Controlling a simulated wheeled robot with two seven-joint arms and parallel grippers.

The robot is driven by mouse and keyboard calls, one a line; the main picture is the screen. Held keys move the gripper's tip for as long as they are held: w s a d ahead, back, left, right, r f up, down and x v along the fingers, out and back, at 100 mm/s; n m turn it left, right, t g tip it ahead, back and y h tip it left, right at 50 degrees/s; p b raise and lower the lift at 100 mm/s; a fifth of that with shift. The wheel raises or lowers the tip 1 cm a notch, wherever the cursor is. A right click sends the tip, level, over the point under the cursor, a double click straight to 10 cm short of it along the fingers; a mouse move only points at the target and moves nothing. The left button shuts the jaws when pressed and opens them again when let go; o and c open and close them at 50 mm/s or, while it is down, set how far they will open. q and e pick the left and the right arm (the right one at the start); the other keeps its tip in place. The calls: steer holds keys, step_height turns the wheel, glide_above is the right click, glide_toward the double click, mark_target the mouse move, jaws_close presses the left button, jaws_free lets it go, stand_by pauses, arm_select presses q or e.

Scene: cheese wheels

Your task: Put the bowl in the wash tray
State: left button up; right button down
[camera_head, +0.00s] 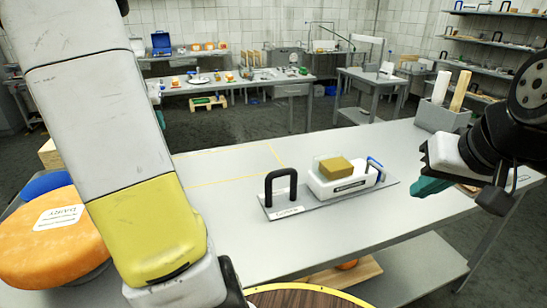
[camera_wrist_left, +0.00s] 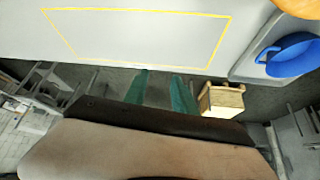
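A blue bowl (camera_wrist_left: 290,58) sits at the right edge of the left wrist view, on a pale grey surface close to an orange cheese wheel. In the head view a blue rim (camera_head: 46,184) shows behind the cheese wheel at the left; the rest is hidden. My left gripper (camera_wrist_left: 160,88) has two green fingers apart with nothing between them, left of the bowl and apart from it; its fingers are hidden in the head view. My right gripper (camera_head: 430,187) hangs over the right of the table; its finger gap cannot be seen. I cannot identify the wash tray for sure.
The orange cheese wheel (camera_head: 55,238) stands at the left. A board (camera_head: 330,206) with a black handle and a yellow block is mid-table. A yellow outline (camera_head: 227,180) marks clear tabletop. A grey holder (camera_head: 440,117) stands at the back right. A wooden crate (camera_wrist_left: 221,99) is beside the table.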

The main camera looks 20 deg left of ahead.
arm_select(q)
steer(key=d+r+m+h, duration=0.1)
steer(key=d+r, duration=0.1)
steer(key=d, duration=0.6)
steer(key=d+r+m+h, duration=0.1)
steer(key=d+r, duration=0.1)
steer(key=d, duration=0.6)
steer(key=s+d+f+m+h, duration=0.1)
steer(key=s+d, duration=0.7)
steer(key=d, duration=0.3)
steer(key=s+d+f+m+h, duration=0.1)
steer(key=s+d+m, duration=0.1)
steer(key=s+d, duration=0.6)
steer(key=d, duration=0.3)
steer(key=shift+f+h, duration=0.2)
steer(key=shift+h, duration=0.2)
steer(key=shift+d, duration=0.1)
